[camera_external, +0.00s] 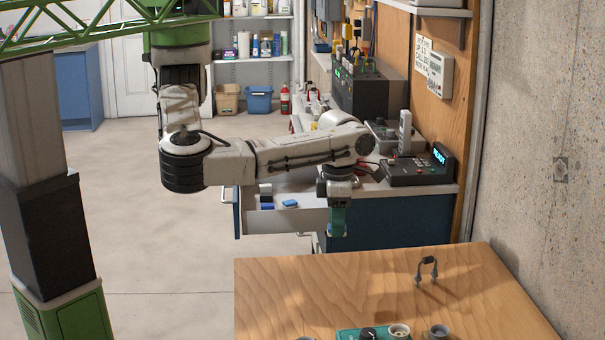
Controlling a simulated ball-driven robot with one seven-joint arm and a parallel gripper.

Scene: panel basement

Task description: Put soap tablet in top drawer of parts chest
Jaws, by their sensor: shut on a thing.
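My gripper (338,228) points down with its teal end at the near right part of the open drawer. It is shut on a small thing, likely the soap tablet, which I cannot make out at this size. The parts chest (395,222) is blue with a pale top. Its top drawer (290,222) is pulled out to the left, with a white side wall towards the camera. Several small blue and white things, one of them a blue block (290,204), show in the drawer. Whether my gripper is over the drawer or in front of it is unclear.
A wooden table (300,285) stands in front, with a teal device (358,334), small cups and a dark hoop (427,268). A black console (415,170) and other equipment crowd the chest top. A concrete wall bounds the right. The floor at left is clear.

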